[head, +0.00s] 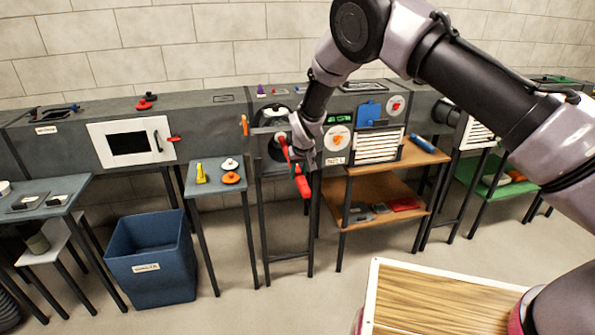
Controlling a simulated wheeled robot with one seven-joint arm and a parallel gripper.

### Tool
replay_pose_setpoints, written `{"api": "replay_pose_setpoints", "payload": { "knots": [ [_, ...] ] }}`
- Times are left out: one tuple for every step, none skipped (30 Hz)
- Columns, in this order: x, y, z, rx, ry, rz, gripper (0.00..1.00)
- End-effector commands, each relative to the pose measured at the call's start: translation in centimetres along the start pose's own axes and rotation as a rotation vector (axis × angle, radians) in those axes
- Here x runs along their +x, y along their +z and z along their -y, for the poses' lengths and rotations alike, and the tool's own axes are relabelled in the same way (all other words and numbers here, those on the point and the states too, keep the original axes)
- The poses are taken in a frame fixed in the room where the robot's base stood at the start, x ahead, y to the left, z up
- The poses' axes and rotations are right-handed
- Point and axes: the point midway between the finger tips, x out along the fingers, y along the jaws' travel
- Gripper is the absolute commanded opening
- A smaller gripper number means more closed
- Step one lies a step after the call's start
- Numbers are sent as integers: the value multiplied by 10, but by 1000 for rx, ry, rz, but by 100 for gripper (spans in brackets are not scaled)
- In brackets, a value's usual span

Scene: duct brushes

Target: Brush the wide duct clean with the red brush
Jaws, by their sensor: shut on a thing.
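The red brush (302,187) shows in the head view as a red piece hanging below my gripper (296,160) and a thinner red part slanting up to the left. My gripper is shut on it; the fingers are small and partly hidden by the arm. A dark round duct opening (270,143) in the grey wall unit is just behind and left of the gripper. Another round dark opening (446,112) is farther right, partly hidden by my arm. I cannot tell which is the wide duct, nor whether the brush touches or enters the opening.
A small table (215,176) with yellow, white and orange items stands left of the gripper. A blue bin (151,259) is on the floor. A wooden shelf unit (381,189) stands right. A wooden-topped surface (440,298) is in front. Floor between is clear.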

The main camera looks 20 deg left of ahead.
Motion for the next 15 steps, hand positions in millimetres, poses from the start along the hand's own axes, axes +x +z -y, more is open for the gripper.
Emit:
{"api": "replay_pose_setpoints", "payload": {
  "knots": [
    [-3, 5, 0, 0, 0, 1, 0],
    [-4, 8, 0, 0, 0, 1, 0],
    [-6, 12, 0, 0, 0, 1, 0],
    [-7, 14, 0, 0, 0, 0, 0],
    [-8, 17, 0, 1, 0, 0, 0],
    [-10, 20, 0, 1, 0, 0, 0],
    [-11, 23, 0, 1, 0, 0, 0],
    [-12, 26, 0, 1, 0, 1, 0],
    [-13, 30, 0, 1, 0, 0, 0],
    [-15, 33, 0, 1, 0, 0, 0],
    [-16, 36, 0, 1, 0, 0, 0],
    [-17, 39, 0, 2, 0, 0, 0],
    [-18, 42, 0, 2, 0, 0, 0],
    [-19, 45, 0, 2, 0, 0, 0],
    [-21, 49, 0, 2, 0, 1, 0]
  ]
}}
